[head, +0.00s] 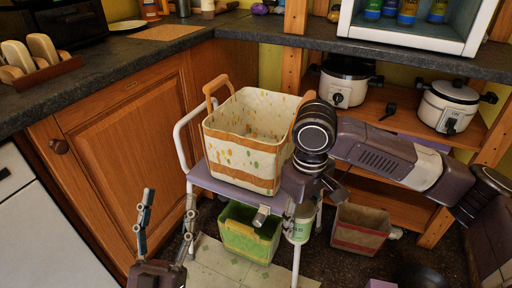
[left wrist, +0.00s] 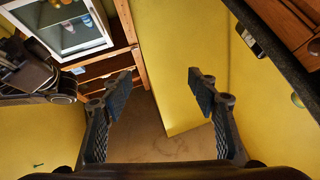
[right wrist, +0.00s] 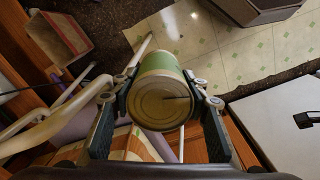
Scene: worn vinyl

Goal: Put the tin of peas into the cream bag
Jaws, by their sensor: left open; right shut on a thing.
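The cream bag (head: 232,150), speckled with orange bands and handles, stands open and upright on a lilac seat in the head view. The tin of peas (head: 299,232) has a green and pale label. My right gripper (head: 295,208) is shut on it, in front of the bag's right side and below its rim. In the right wrist view the tin (right wrist: 160,98) sits between both fingers, one flat end facing the camera. My left gripper (head: 168,212) is open and empty at the lower left; its spread fingers show in the left wrist view (left wrist: 152,82).
The bag's seat (head: 205,180) has pale metal legs. A green basket (head: 247,236) and a beige-red bin (head: 360,230) stand on the floor. Shelves with two cookers (head: 345,85) are at the right. A dark counter (head: 120,62) runs behind, above a wooden cupboard.

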